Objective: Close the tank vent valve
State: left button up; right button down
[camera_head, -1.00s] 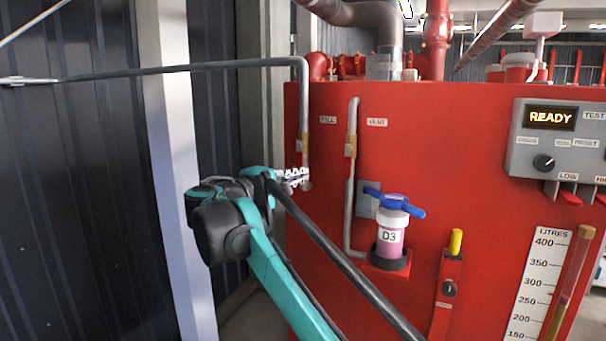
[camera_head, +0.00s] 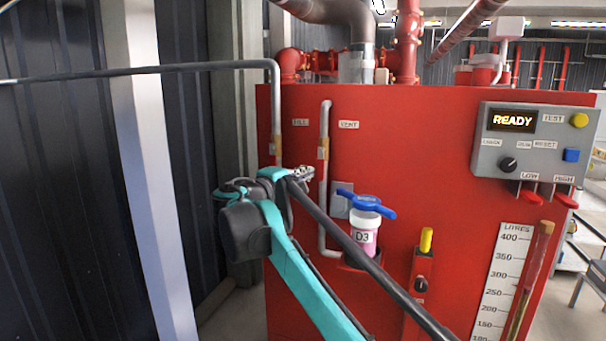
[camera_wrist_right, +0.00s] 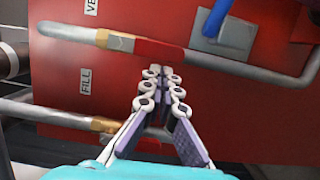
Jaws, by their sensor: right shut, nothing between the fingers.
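The vent pipe (camera_head: 325,190) runs down the red tank's face under the VENT label (camera_head: 348,125). Its brass fitting (camera_head: 323,148) is visible in the head view. In the right wrist view the vent pipe's brass fitting (camera_wrist_right: 115,41) has a red section (camera_wrist_right: 158,50) beside it, lying along the pipe; I cannot tell clearly whether this is the handle. My right gripper (camera_head: 303,172) is shut and empty between the fill and vent pipes, just below the fitting's height in the picture. In the wrist view its fingertips (camera_wrist_right: 160,72) point at the red section, apparently short of it. My left gripper is not in view.
The fill pipe (camera_head: 277,110) with its brass fitting (camera_wrist_right: 102,124) is close beside my gripper. A blue-handled D3 container (camera_head: 364,235) stands right of the vent pipe. A control panel (camera_head: 535,140) reads READY. A pale post (camera_head: 150,170) stands left.

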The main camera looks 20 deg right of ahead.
jog(key=shift+s, duration=0.15)
jog(key=shift+s+d+n, duration=0.1)
jog(key=shift+d+n, duration=0.05)
jog(key=shift+n, duration=0.15)
